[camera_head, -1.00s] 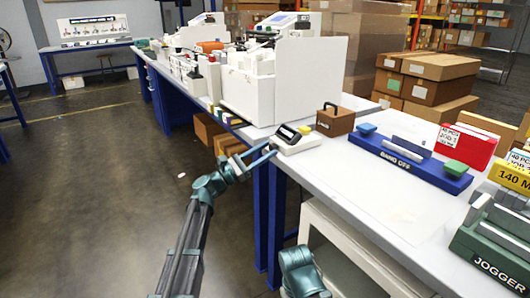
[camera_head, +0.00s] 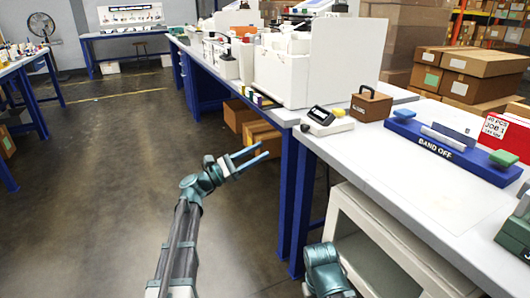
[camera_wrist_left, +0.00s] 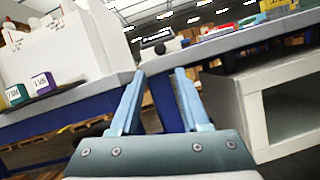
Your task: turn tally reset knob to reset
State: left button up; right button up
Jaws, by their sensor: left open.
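A small white device with a dark slanted display (camera_head: 320,116) and a yellow part on top stands at the near corner of the white bench. It shows small, dark and blurred in the left wrist view (camera_wrist_left: 158,46), beyond the fingers. My left gripper (camera_head: 263,152) is open and empty, over the floor in front of the bench, left of and lower than the device in the head view. Its two blue fingers (camera_wrist_left: 160,76) are spread in the wrist view. My right gripper is not in view.
A brown box with a handle (camera_head: 371,104) stands right of the device. A blue "BAND OFF" base (camera_head: 440,150) is farther right. A large white machine (camera_head: 283,80) stands behind on the left bench. A white open cabinet (camera_head: 350,215) is under the bench. The floor at left is clear.

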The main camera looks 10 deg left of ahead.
aim_at(302, 128)
pick_arm(q)
notch_tip(302, 128, up, 6)
jog(key=s+n+g+y+p, duration=0.1)
jog(key=n+y+p, duration=0.3)
jog(key=p, duration=1)
jog(key=n, duration=0.3)
jog(key=shift+s+d+y, duration=0.15)
jog(key=shift+d+y, duration=0.05)
jog(key=shift+y, duration=0.1)
jog(key=shift+d, duration=0.1)
jog(key=x, duration=1.3)
jog(key=shift+w+d, duration=0.25)
grip_shut()
